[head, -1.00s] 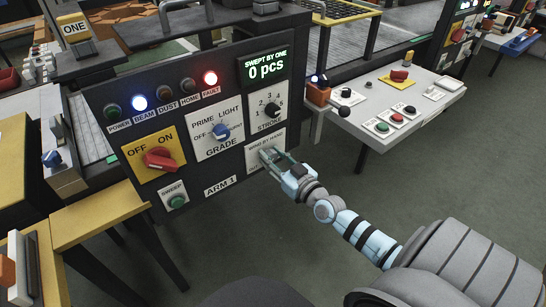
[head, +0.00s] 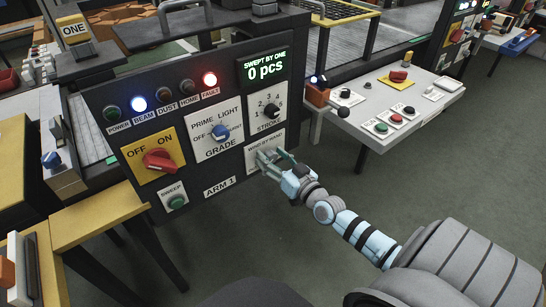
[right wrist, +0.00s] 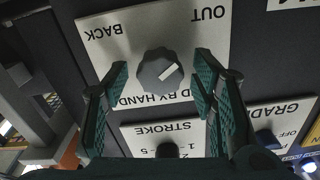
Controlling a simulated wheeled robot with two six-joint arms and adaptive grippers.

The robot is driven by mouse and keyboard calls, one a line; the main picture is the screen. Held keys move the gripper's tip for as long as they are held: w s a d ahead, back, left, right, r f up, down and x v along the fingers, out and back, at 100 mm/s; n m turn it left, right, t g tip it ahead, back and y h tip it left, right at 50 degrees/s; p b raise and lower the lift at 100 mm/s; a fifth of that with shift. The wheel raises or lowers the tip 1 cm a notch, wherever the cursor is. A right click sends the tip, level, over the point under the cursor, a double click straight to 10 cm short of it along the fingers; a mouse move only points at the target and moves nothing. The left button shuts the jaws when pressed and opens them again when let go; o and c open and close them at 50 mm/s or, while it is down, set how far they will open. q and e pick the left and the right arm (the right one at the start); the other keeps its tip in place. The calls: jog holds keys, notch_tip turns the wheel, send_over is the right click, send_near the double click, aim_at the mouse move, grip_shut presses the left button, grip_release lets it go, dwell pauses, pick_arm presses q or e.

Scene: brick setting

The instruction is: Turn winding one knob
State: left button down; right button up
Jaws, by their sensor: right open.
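The hand-winding plate (head: 252,146) is at the lower right of the ARM 1 panel, mostly behind my right gripper in the head view. In the right wrist view the plate shows upside down, marked BACK and OUT, with a dark grey round knob (right wrist: 160,76) on it. The knob's white pointer line slants toward the upper right of that picture. My right gripper (head: 271,158) is open at the plate. In the wrist view its green-padded fingers (right wrist: 162,90) stand on either side of the knob, with gaps showing. My left gripper is not in view.
Above the plate is the black STROKE knob (head: 269,110); to the left are the blue GRADE knob (head: 220,132), red OFF/ON switch (head: 160,160) and green SWEEP button (head: 176,202). The display (head: 263,68) reads 0 pcs. The red FAULT lamp (head: 210,79) is lit.

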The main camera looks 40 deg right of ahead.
jog(key=s, duration=1.2)
jog(key=shift+a, duration=0.15)
dwell(0.3)
